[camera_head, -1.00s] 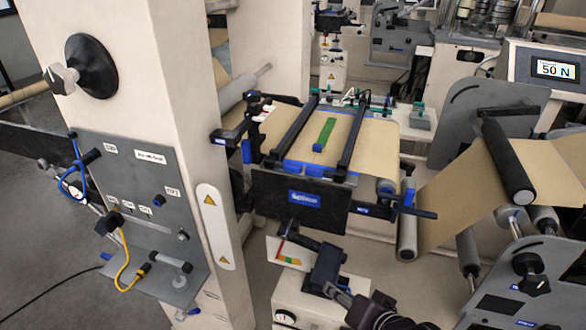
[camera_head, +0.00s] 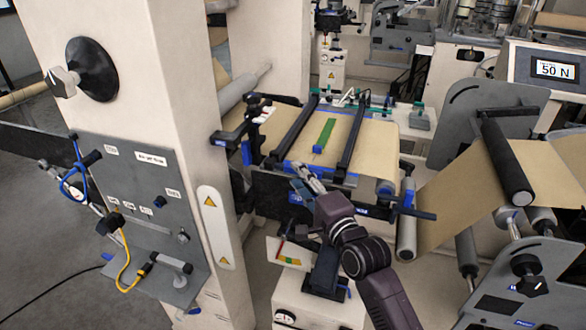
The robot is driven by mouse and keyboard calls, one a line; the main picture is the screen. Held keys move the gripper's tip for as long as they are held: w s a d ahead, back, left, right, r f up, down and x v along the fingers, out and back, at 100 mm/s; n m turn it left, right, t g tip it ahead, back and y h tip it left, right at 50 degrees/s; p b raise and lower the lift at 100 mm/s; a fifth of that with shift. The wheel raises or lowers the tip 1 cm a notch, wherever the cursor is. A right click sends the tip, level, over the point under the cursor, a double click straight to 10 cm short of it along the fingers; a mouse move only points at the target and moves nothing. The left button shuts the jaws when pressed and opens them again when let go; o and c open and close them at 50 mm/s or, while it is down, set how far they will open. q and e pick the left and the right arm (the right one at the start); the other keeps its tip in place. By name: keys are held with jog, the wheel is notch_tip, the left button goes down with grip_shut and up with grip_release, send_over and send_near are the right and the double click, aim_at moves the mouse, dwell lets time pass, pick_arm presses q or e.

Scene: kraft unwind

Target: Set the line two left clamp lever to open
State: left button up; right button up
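The splice table (camera_head: 375,135) carries brown web between two long black clamp bars, the left one (camera_head: 296,126) and the right one (camera_head: 354,135). A black lever-like part with a blue tag (camera_head: 236,138) stands at the table's left edge; I cannot tell for sure that it is the left clamp lever. My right gripper (camera_head: 306,181) is at the front edge of the table, near the left bar's front end, and covers part of the dark front plate. Its fingers are small and blurred against the blue parts, so their opening and any contact are unclear. My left gripper is not in view.
A cream column with a grey panel (camera_head: 140,190) and blue and yellow cables stands left. A black roller (camera_head: 508,160) and a 50 N display (camera_head: 554,69) are at right. A green strip (camera_head: 324,135) lies on the web. A small cream unit (camera_head: 318,305) stands below my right arm.

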aim_at(294, 172)
jog(key=shift+x, duration=1.85)
grip_shut()
